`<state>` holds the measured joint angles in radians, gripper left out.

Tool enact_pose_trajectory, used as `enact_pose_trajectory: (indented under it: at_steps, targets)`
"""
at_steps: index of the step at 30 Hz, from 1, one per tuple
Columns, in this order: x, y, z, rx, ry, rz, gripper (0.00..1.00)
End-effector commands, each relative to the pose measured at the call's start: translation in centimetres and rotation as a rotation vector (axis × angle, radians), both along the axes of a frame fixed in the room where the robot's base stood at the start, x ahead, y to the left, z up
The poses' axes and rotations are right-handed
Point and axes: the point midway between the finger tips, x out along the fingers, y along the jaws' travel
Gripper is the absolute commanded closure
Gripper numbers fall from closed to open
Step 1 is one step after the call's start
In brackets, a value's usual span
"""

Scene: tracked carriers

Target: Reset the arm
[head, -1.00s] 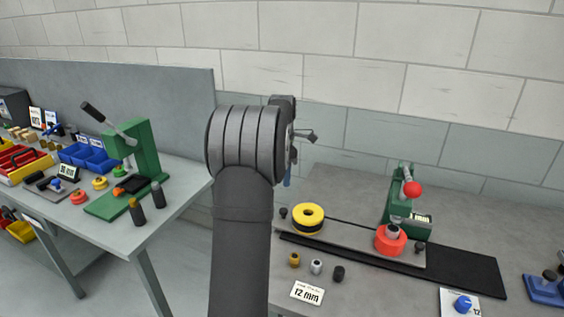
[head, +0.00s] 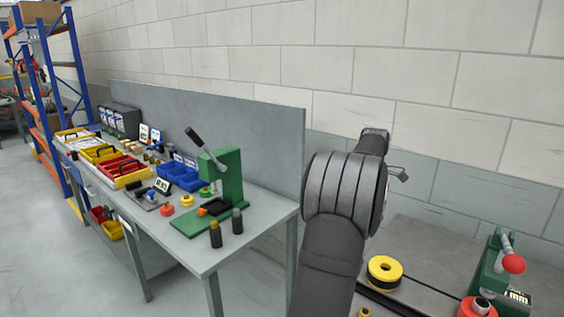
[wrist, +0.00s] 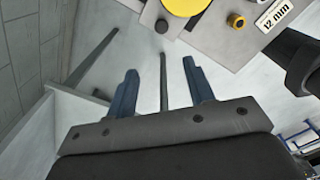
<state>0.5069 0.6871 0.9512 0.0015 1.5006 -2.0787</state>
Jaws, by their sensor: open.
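My gripper (wrist: 163,92) shows in the wrist view with its two blue fingers spread apart and nothing between them. It hangs over the gap beside the right bench, with floor and a thin bench leg visible behind the fingers. In the head view my arm stands upright at right of centre, and its wrist hides the fingers. The bench with the yellow ring (head: 385,270) lies just right of my arm; the yellow ring also shows at the top of the wrist view (wrist: 186,5).
The left bench (head: 262,224) carries a green lever press (head: 228,178), blue bins (head: 179,176) and red trays (head: 120,170). A second green press (head: 492,268) and a red ring (head: 466,308) stand on the right bench. A 12 mm card (wrist: 276,14) lies there. A blue shelf rack (head: 74,80) stands far left.

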Motion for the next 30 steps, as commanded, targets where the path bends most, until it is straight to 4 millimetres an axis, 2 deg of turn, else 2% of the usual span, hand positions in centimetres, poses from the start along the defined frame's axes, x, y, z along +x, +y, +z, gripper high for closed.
enact_pose_trajectory:
  at_steps: [5, 21, 24, 30]
  targets:
    - [-0.1, 0.0, -2.7, 0.003, 0.005, 0.0, 0.52]
    - [-0.1, -0.1, -13.4, 0.002, 0.005, -0.001, 0.52]
    - [-0.2, -0.1, -15.0, 0.001, 0.005, -0.001, 0.52]
    - [-0.1, -0.1, -16.8, 0.0, 0.003, -0.001, 0.52]
